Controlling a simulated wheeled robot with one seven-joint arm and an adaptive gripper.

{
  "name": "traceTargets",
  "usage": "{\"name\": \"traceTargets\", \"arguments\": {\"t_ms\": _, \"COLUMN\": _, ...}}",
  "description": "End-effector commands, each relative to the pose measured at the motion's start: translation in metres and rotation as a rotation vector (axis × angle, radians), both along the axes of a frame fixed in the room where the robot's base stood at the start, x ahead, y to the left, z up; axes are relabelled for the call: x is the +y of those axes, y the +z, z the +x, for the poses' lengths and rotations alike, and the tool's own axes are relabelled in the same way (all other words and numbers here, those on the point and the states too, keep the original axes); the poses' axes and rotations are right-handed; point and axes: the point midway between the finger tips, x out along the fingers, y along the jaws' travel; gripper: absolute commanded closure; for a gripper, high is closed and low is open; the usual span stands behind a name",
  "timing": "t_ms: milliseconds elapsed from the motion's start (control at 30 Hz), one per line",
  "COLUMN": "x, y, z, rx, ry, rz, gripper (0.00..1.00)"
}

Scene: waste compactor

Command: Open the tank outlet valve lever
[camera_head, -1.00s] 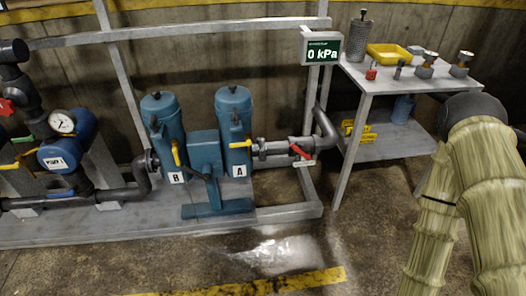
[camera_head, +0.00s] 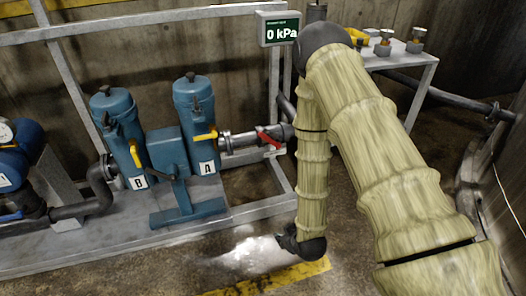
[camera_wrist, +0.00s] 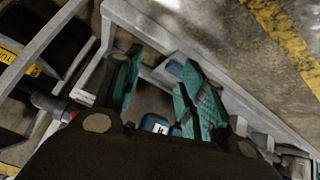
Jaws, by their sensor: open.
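A red lever (camera_head: 268,140) sits on the grey pipe (camera_head: 238,140) to the right of blue filter A. Its label cannot be read, so I cannot tell if it is the tank outlet valve. In the wrist view, a small red patch (camera_wrist: 73,115) by a pipe at the lower left looks like the same lever, with a white tag (camera_wrist: 82,97) close by. My gripper (camera_wrist: 158,88) is open and empty in the wrist view, its two teal-padded fingers spread. Filter A (camera_wrist: 157,124) shows between and below the fingers. The gripper appears apart from the lever.
Blue filters A (camera_head: 196,120) and B (camera_head: 118,130) stand with yellow handles on a grey skid (camera_head: 80,250). A display (camera_head: 280,29) reads 0 kPa. A metal table (camera_head: 405,68) stands behind my arm. Open floor lies in front, with a yellow line (camera_head: 275,280).

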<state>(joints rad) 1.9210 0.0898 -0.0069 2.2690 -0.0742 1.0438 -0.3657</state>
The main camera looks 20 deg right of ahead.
Motion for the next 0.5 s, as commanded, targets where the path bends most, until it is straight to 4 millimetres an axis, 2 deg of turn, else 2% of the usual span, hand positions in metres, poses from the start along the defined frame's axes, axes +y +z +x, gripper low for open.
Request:
{"name": "traceTargets", "arguments": {"t_ms": 33, "x": -0.003, "y": -0.003, "z": 0.036, "rx": -0.097, "ry": 0.03, "rz": -0.028, "gripper": 0.59}}
{"name": "traceTargets", "arguments": {"t_ms": 200, "x": -0.013, "y": 0.039, "z": 0.135, "rx": -0.407, "ry": 0.128, "rz": -0.156, "gripper": 0.59}}
{"name": "traceTargets", "arguments": {"t_ms": 333, "x": -0.021, "y": 0.081, "z": 0.19, "rx": -0.613, "ry": 0.173, "rz": -0.263, "gripper": 0.59}}
{"name": "traceTargets", "arguments": {"t_ms": 400, "x": -0.024, "y": 0.102, "z": 0.211, "rx": -0.701, "ry": 0.187, "rz": -0.312, "gripper": 0.59}}
{"name": "traceTargets", "arguments": {"t_ms": 500, "x": -0.028, "y": 0.126, "z": 0.231, "rx": -0.795, "ry": 0.198, "rz": -0.369, "gripper": 0.59}}
